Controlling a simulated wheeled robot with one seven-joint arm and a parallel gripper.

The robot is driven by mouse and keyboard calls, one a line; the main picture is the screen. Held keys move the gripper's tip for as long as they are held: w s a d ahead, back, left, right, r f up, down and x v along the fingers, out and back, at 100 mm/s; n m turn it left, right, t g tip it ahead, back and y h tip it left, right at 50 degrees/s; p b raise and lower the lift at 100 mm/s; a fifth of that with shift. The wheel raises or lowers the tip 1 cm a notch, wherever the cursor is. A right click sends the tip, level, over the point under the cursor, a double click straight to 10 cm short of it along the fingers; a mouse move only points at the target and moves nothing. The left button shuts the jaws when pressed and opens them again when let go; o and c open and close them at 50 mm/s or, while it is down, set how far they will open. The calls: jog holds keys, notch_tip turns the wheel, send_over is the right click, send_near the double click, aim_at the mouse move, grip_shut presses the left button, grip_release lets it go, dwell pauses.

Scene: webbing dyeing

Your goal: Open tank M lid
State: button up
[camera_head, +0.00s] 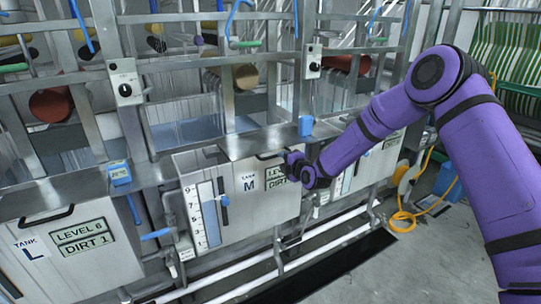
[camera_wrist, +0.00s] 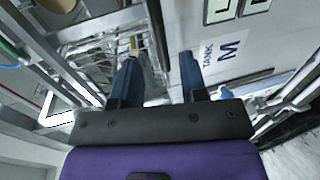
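Tank M (camera_head: 240,215) is a grey metal tank in the middle of the head view, with a "TANK M" label that also shows in the wrist view (camera_wrist: 225,48). Its lid (camera_head: 245,143) is a flat metal plate along the tank's top, and it looks shut. A dark handle (camera_head: 267,156) shows at its front edge, partly hidden by my gripper. My gripper (camera_head: 287,160) is at the front right of the lid, close to the handle; whether they touch is unclear.
Tank L (camera_head: 60,245) stands at the lower left with its own handle (camera_head: 47,215). A level gauge (camera_head: 207,215) is on tank M's front. Metal frames rise behind the tanks; white pipes (camera_head: 260,260) run below. A yellow hose (camera_head: 405,215) lies on the open floor at right.

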aim_at(276, 156)
jog(key=x, duration=0.9)
jog(key=shift+f, duration=0.1)
grip_shut()
